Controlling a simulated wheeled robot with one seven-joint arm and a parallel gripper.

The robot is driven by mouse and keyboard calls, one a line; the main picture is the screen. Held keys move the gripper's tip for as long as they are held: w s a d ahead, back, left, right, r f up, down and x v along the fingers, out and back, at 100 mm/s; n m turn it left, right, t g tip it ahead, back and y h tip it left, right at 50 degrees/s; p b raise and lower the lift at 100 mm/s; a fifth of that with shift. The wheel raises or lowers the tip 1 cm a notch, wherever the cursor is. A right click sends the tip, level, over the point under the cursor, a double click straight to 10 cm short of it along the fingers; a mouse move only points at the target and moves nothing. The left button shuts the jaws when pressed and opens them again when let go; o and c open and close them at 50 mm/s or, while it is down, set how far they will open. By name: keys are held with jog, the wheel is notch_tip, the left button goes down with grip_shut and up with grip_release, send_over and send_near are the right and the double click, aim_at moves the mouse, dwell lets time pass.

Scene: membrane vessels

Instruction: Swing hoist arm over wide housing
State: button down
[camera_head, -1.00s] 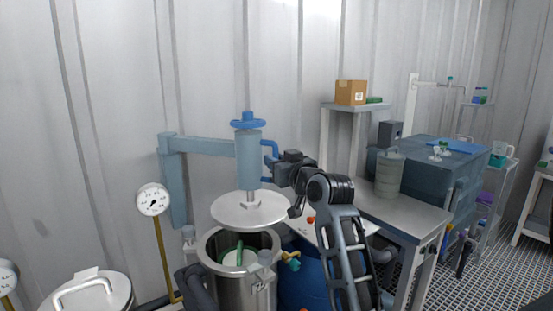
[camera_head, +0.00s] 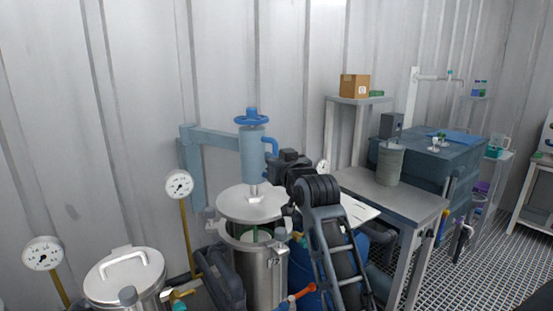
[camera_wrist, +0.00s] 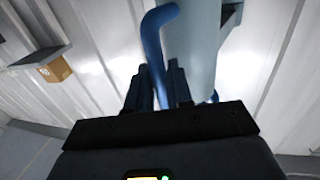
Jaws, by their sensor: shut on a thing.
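The light-blue hoist arm (camera_head: 222,140) reaches from its post (camera_head: 194,170) to a blue cylinder (camera_head: 253,150) topped by a blue handwheel (camera_head: 252,117). A round metal lid (camera_head: 248,207) hangs beneath it, above an open steel housing (camera_head: 262,275). The lid covers much of the housing's mouth in this view, with a gap between them. My gripper (camera_head: 279,169) is at the curved blue handle (camera_head: 271,146) on the cylinder's right side. In the wrist view, my gripper's fingers (camera_wrist: 157,85) are shut on this handle (camera_wrist: 153,40). The handle's grasped part is partly hidden.
A lidded steel vessel (camera_head: 127,280) stands at front left, near two gauges (camera_head: 180,185) on brass stems. A steel table (camera_head: 395,200) with a grey-green cylinder (camera_head: 389,163) stands to the right. A blue barrel (camera_head: 308,275) is beside the housing, partly behind my arm.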

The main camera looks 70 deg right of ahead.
jog(key=shift+w+a+r, duration=0.15)
jog(key=shift+w+a, duration=0.2)
jog(key=shift+w, duration=0.1)
jog(key=c, duration=1.1)
grip_release()
jog(key=shift+c, duration=0.2)
jog(key=b+v, duration=0.1)
jog(key=v, duration=0.7)
jog(key=shift+d, duration=0.25)
jog(key=shift+s, duration=0.15)
jog(key=s+a+f+n+t+y, duration=0.1)
jog(key=s+a+f+n+y, duration=0.15)
jog(key=a+f, duration=0.65)
jog(key=s+a+f+n+t+y, duration=0.15)
jog(key=a+f+y, duration=0.25)
jog(key=a+f, duration=0.55)
jog(key=s+a+n+y, duration=0.4)
jog(key=s+a+y, duration=0.2)
jog(key=s+a, duration=1.2)
jog(key=shift+s+n+g, duration=0.35)
jog(key=shift+s+n, duration=0.05)
jog(key=shift+s, duration=0.3)
